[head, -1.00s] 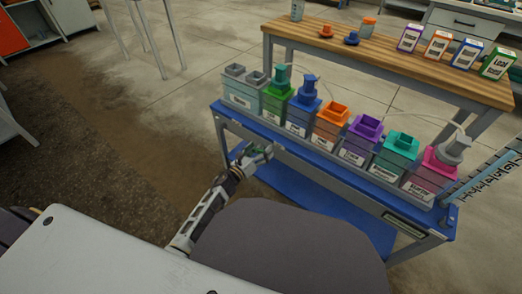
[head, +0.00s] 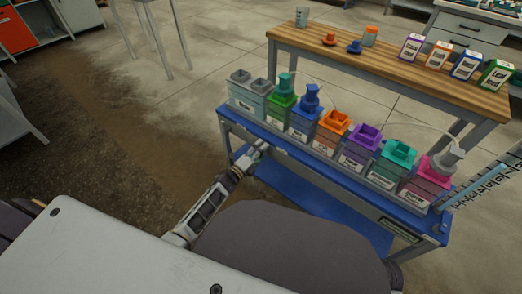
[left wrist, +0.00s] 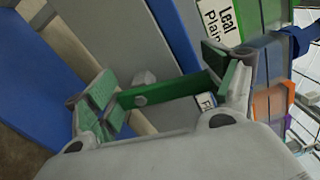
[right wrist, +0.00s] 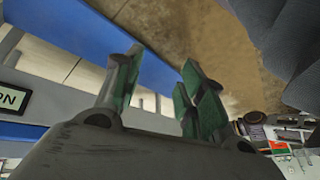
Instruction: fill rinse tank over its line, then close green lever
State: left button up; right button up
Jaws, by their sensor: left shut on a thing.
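The green lever (left wrist: 172,93) crosses between the fingers of my left gripper (left wrist: 160,85) in the left wrist view. In the head view my left gripper (head: 260,147) is at the front edge of the blue cart, below the coloured tanks; the lever is too small to make out there. A grey tank (head: 246,101) with two square openings stands at the cart's left end. I cannot read which tank is the rinse tank, nor its line or level. My right gripper (right wrist: 160,78) is open and empty in the right wrist view.
Green (head: 277,112), blue, orange, purple, teal and pink tanks stand in a row on the blue cart (head: 375,190). Behind is a wooden bench (head: 390,62) with boxes, small caps and cups. Open floor lies left of the cart.

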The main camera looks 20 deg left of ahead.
pick_arm(q)
jog(key=shift+w+a+f+n+p, duration=0.1)
jog(key=shift+a+n+p, duration=0.1)
jog(key=shift+n, duration=0.45)
jog(key=shift+a+n+p, duration=0.1)
jog(key=shift+n+p, duration=0.1)
jog(key=shift+n, duration=0.45)
pick_arm(e)
jog(key=shift+s+d+r, duration=0.1)
jog(key=shift+d+r, duration=0.05)
jog(key=shift+r, duration=0.4)
jog(key=shift+s+d+r, duration=0.1)
jog(key=shift+d+r, duration=0.05)
jog(key=shift+r, duration=0.4)
pick_arm(q)
jog(key=o, duration=1.3)
jog(key=shift+o, duration=0.2)
pick_arm(e)
jog(key=shift+w, duration=0.1)
pick_arm(q)
jog(key=v, duration=1.2)
jog(key=shift+n, duration=0.3)
